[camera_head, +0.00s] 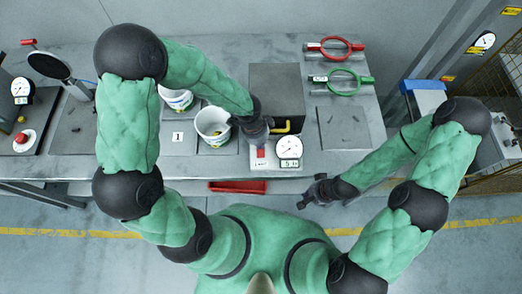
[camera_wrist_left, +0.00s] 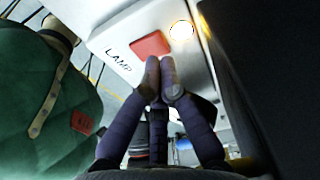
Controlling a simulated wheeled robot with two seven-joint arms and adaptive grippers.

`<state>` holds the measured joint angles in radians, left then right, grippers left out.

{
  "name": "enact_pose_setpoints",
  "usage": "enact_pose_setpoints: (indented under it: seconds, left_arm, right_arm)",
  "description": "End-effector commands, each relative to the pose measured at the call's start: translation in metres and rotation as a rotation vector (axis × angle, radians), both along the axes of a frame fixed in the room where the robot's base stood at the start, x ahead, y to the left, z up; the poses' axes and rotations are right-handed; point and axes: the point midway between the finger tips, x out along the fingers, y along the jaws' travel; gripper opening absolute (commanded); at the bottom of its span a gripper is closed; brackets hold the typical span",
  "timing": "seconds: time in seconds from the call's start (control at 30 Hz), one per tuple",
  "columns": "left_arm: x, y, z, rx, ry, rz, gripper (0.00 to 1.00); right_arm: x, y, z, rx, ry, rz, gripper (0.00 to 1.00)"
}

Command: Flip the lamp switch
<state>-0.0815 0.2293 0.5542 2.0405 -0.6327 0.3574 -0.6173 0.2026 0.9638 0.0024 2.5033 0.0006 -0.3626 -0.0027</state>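The lamp switch is a red rocker (camera_wrist_left: 151,44) on a white box (camera_wrist_left: 118,32) marked LAMP, seen in the left wrist view. A round light (camera_wrist_left: 181,30) beside it glows warm. In the head view the red switch (camera_head: 261,152) shows at the table's front edge, just below my left gripper (camera_head: 257,136). My left gripper (camera_wrist_left: 161,78) has its two fingertips together with nothing between them, close to the red rocker; I cannot tell whether they touch it. My right gripper (camera_head: 314,194) hangs in front of the table, away from the switch; its finger opening is unclear.
A dial gauge (camera_head: 290,148) stands right beside the switch. A dark grey box (camera_head: 277,85) is behind it. White buckets (camera_head: 208,124) stand to the left. Red (camera_head: 335,47) and green (camera_head: 341,81) ring tools lie at the back right. A red tray (camera_head: 238,187) is below the front edge.

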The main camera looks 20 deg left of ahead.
Motion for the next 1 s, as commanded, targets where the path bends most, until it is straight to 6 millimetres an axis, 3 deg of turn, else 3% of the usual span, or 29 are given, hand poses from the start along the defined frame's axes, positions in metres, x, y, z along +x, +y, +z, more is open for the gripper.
enact_pose_setpoints:
  seconds: [0.57, 1.0]
  left_arm:
    - [-0.001, 0.000, -0.005, 0.001, 0.001, 0.000, 0.00]
    - [0.000, 0.000, 0.023, 0.000, 0.000, -0.001, 0.00]
  right_arm:
    - [0.000, 0.000, -0.004, 0.000, 0.000, 0.000, 0.00]
    - [0.000, 0.000, 0.021, 0.000, 0.000, 0.000, 0.00]
